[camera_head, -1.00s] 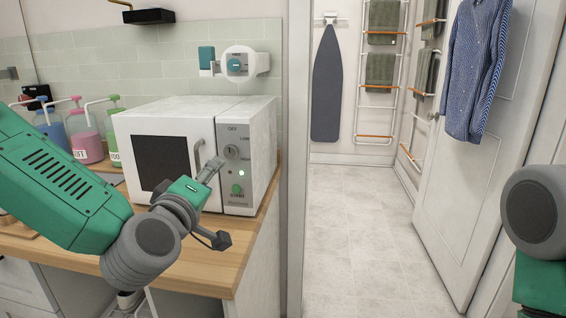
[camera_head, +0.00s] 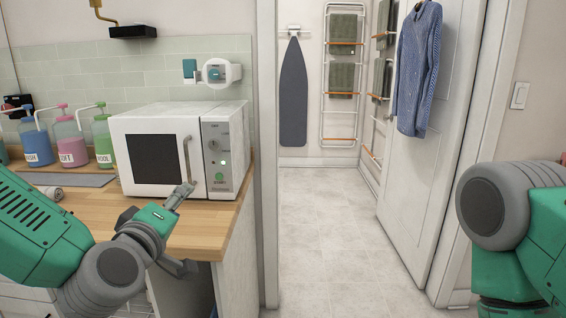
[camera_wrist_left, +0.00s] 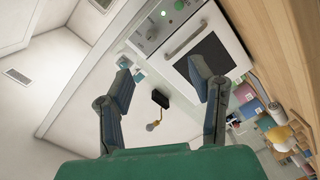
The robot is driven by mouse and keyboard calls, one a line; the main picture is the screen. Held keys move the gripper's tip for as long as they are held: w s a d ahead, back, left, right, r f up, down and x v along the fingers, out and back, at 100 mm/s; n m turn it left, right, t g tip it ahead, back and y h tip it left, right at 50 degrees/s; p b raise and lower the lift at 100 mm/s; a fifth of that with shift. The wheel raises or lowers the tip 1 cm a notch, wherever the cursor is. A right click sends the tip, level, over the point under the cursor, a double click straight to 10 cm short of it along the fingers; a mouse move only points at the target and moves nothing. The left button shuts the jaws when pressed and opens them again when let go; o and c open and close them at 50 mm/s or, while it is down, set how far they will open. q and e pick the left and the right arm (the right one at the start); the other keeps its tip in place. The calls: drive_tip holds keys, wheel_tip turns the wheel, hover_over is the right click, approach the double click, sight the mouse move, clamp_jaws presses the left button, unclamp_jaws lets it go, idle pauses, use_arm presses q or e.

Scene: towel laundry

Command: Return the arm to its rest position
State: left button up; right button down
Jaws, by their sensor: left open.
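My left arm comes in from the left in the head view. Its gripper (camera_head: 188,228) is in front of the white microwave (camera_head: 160,110), near the counter's front edge. In the left wrist view the left gripper (camera_wrist_left: 160,85) has its two fingers spread apart with nothing between them. The microwave door and its lit green light also show beyond the fingers in the wrist view. The microwave door is closed in the head view. My right arm (camera_head: 510,225) shows at the right edge, but its gripper is out of view.
Soap dispensers (camera_head: 70,145) stand on the wooden counter (camera_head: 90,210) left of the microwave. A doorway with clear tiled floor (camera_head: 320,230) lies to the right. A blue shirt (camera_head: 417,70) hangs on the open door (camera_head: 400,190). An ironing board (camera_head: 293,95) hangs beyond.

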use_arm(q)
drive_tip(key=s+f+m+g+h, duration=0.1)
drive_tip(key=s+f+m+g, duration=0.3)
drive_tip(key=f, duration=0.9)
drive_tip(key=s+f+m+g, duration=0.2)
drive_tip(key=s+f+g, duration=0.2)
drive_tip(key=s+f, duration=0.55)
drive_tip(key=s+a+f+m+g+y, duration=0.1)
drive_tip(key=s+a+f+g, duration=0.3)
drive_tip(key=s+f, duration=0.4)
drive_tip(key=s+a+f+m+g+y, duration=0.1)
drive_tip(key=s+a+f+m+g, duration=0.3)
drive_tip(key=s+f, duration=0.5)
drive_tip(key=s, duration=0.3)
drive_tip(key=shift+s+a+m+g, duration=0.3)
drive_tip(key=shift+f, duration=0.1)
